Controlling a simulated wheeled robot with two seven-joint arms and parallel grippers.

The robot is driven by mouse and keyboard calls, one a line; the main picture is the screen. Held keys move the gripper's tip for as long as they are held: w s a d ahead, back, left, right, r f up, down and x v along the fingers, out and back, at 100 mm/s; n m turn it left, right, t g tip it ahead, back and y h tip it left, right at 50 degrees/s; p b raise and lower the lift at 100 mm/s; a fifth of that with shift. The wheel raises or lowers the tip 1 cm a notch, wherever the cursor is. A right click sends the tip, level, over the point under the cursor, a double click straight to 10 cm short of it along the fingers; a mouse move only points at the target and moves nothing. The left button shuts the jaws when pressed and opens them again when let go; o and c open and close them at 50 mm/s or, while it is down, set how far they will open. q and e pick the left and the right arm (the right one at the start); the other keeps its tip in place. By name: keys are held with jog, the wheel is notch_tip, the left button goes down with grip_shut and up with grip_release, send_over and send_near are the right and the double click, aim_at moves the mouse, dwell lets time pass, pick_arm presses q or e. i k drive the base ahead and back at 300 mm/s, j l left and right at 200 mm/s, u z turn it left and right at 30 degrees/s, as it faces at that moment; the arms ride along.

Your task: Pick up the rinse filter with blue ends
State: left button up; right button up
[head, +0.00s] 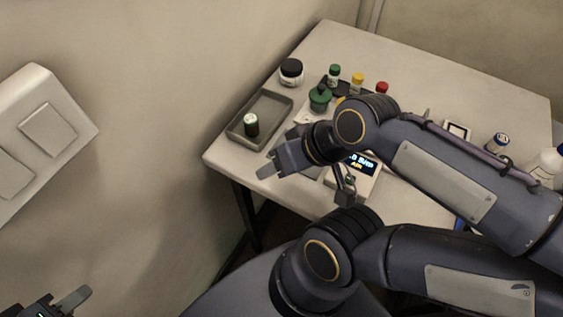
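A small pale cylinder with dark blue at its end (499,142) stands at the right of the table; it looks like the rinse filter with blue ends. Its lower end is hard to make out. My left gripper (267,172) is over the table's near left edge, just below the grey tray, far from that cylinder. One grey finger shows; the other cannot be made out, and nothing is seen held. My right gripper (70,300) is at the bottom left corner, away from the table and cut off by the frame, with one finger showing.
The grey tray (235,130) holds a dark cylinder with a pale top (251,124). A black-lidded jar (291,72) and vials with green (334,70), yellow (357,78) and red (382,88) caps stand behind. A lit display (363,163) is beside my arm. White bottles (546,163) stand far right.

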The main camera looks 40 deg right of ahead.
aim_at(500, 140)
jog(key=k+z, duration=0.1)
jog(key=z, duration=0.35)
jog(key=l+z, duration=0.15)
jog(key=z, duration=0.25)
jog(key=k+l+z, duration=0.1)
jog(key=z, duration=0.35)
jog(key=l+z, duration=0.15)
jog(key=z, duration=0.25)
jog(key=l+z, duration=0.1)
jog(key=z, duration=0.35)
jog(key=l+z, duration=0.15)
jog(key=z, duration=0.25)
jog(key=j+z, duration=0.2)
jog(key=k, duration=0.45)
jog(key=k+u, duration=0.2)
jog(key=u, duration=1.5)
jog(key=k+l+u, duration=0.15)
jog(key=l, duration=0.25)
jog(key=k+l+u, duration=0.1)
jog(key=l, duration=0.25)
jog(key=k+l+u, duration=0.15)
jog(key=l, duration=0.25)
jog(key=k+l+u, duration=0.1)
jog(key=l, duration=0.5)
jog(key=i, duration=0.05)
